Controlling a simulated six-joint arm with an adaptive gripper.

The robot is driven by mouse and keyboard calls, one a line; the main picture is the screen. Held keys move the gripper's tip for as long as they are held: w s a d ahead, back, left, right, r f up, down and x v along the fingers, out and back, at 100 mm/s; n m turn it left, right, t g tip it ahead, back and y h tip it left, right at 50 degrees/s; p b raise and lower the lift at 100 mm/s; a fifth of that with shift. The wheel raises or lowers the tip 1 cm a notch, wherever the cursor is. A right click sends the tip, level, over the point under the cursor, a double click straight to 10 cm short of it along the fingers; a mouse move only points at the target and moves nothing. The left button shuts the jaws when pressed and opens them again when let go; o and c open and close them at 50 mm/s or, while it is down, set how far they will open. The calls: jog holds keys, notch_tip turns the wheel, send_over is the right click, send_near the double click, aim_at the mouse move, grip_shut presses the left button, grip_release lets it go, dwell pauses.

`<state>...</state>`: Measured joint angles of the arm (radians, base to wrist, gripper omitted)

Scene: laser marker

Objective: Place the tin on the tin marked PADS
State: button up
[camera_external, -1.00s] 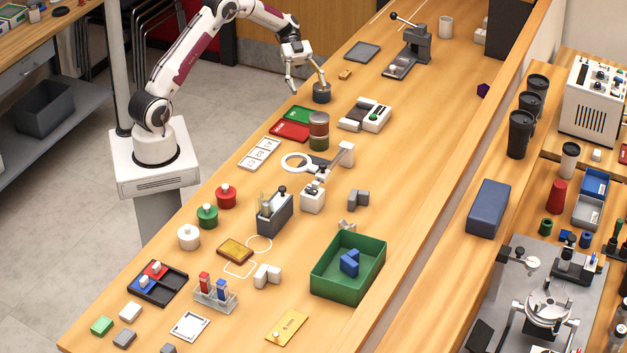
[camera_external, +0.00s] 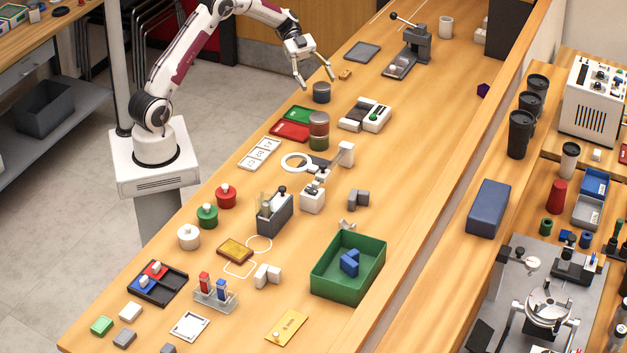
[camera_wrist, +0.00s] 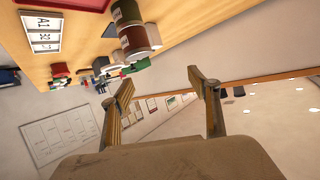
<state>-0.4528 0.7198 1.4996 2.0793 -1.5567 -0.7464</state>
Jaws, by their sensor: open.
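A dark grey tin (camera_external: 321,93) stands alone on the wooden bench. Nearer the camera stands a stack of two tins, a reddish-brown tin (camera_external: 319,122) on top of a green tin (camera_external: 319,143). In the wrist view, the reddish-brown tin (camera_wrist: 139,42) and the green tin (camera_wrist: 126,12) show at the top; their label text is not legible. My gripper (camera_external: 317,81) is open and empty, with its fingertips just above and around the dark tin in the picture. In the wrist view, my gripper (camera_wrist: 159,84) has its fingers wide apart with nothing between them.
Red (camera_external: 290,131) and green (camera_external: 304,115) flat trays lie beside the stack. A grey-white device (camera_external: 372,116) is to its right, and a magnifier (camera_external: 297,162) in front. A small orange-brown block (camera_external: 345,74) and a dark flat plate (camera_external: 363,52) lie behind the dark tin.

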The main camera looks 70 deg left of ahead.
jog(key=w+r+n+t+y, duration=0.2)
jog(key=w+r+t, duration=0.3)
jog(key=r, duration=0.3)
jog(key=w+r+n+t+y, duration=0.25)
jog(key=w+r+t, duration=0.25)
jog(key=r, duration=0.3)
jog(key=s+a+r+n+t+y, duration=0.4)
jog(key=s+a+r+n+y, duration=0.15)
jog(key=r+y, duration=0.25)
jog(key=s+a+f+n+g+y, duration=0.1)
jog(key=s+a+n+g+y, duration=0.2)
jog(key=s, duration=0.5)
jog(key=s+d+f+n+g, duration=0.1)
jog(key=s+f, duration=0.4)
jog(key=s, duration=0.5)
jog(key=s+d+f+n+g+h, duration=0.1)
jog(key=s+d+f+n+g, duration=0.1)
jog(key=s+d+f, duration=0.3)
jog(key=s+d+f+n+g+h, duration=0.1)
jog(key=s+d+f+g, duration=0.2)
jog(key=s, duration=1.1)
notch_tip(320, 180, down, 4)
jog(key=shift+s+d+r+n+g, duration=0.2)
jog(key=shift+s+d+n+g, duration=0.2)
jog(key=shift+g, duration=0.2)
